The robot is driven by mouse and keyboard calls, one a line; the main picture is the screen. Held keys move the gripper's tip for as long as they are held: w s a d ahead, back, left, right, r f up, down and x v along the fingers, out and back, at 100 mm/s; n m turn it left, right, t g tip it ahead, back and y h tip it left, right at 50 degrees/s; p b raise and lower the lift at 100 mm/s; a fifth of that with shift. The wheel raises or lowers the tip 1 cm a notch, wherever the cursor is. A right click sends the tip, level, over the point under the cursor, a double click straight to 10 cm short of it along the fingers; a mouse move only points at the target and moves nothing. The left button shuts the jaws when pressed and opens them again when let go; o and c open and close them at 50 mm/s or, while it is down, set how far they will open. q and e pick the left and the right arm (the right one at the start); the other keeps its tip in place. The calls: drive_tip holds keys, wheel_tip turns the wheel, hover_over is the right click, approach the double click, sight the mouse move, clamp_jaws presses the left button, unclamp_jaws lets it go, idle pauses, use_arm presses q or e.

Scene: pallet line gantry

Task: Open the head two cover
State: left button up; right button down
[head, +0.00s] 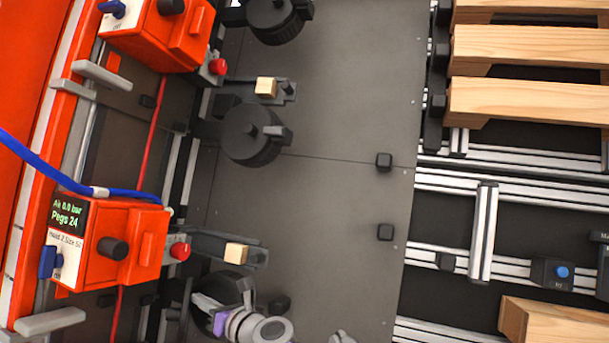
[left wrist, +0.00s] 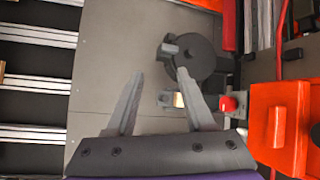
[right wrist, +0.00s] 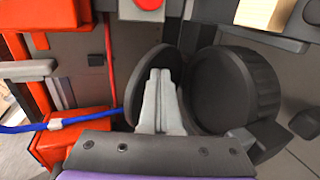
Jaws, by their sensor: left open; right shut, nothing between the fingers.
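The head two box (head: 125,242) is orange with a lit display and a "Head 2" label, at lower left in the head view. Below its wooden block, the black round housing (right wrist: 243,90) has its disc-shaped cover (right wrist: 148,75) swung away to the left in the right wrist view, with a gap between them. My right gripper (right wrist: 160,75) is shut and empty, its fingertips in front of the cover; I cannot tell whether they touch. It partly hides the housing in the head view (head: 208,300). My left gripper (left wrist: 158,85) is open and empty above the plate.
Another black round housing (head: 248,140), closed, stands farther up the grey plate (head: 335,70). Wooden blocks (head: 236,253) and red knobs (head: 180,251) project nearby. A blue hose (head: 40,165) crosses at left. Pallets (head: 535,47) lie right. The plate's middle is mostly clear.

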sight(180, 311)
drive_tip(key=shift+s+a+r, duration=0.2)
drive_tip(key=shift+a, duration=0.4)
drive_tip(key=shift+s+a+r, duration=0.15)
drive_tip(key=shift+a+r, duration=0.05)
drive_tip(key=shift+a, duration=0.5)
drive_tip(key=shift+s+a+r, duration=0.1)
drive_tip(key=shift+a+r, duration=0.05)
drive_tip(key=shift+a, duration=0.4)
drive_tip(key=shift+a+r, duration=0.1)
drive_tip(key=shift+a, duration=0.45)
drive_tip(key=shift+a+r+b, duration=0.2)
drive_tip(key=shift+a+b, duration=0.15)
drive_tip(key=shift+a, duration=0.9)
drive_tip(key=shift+w+a, duration=0.15)
drive_tip(key=shift+w, duration=0.05)
drive_tip(key=v, duration=0.9)
idle(0.8)
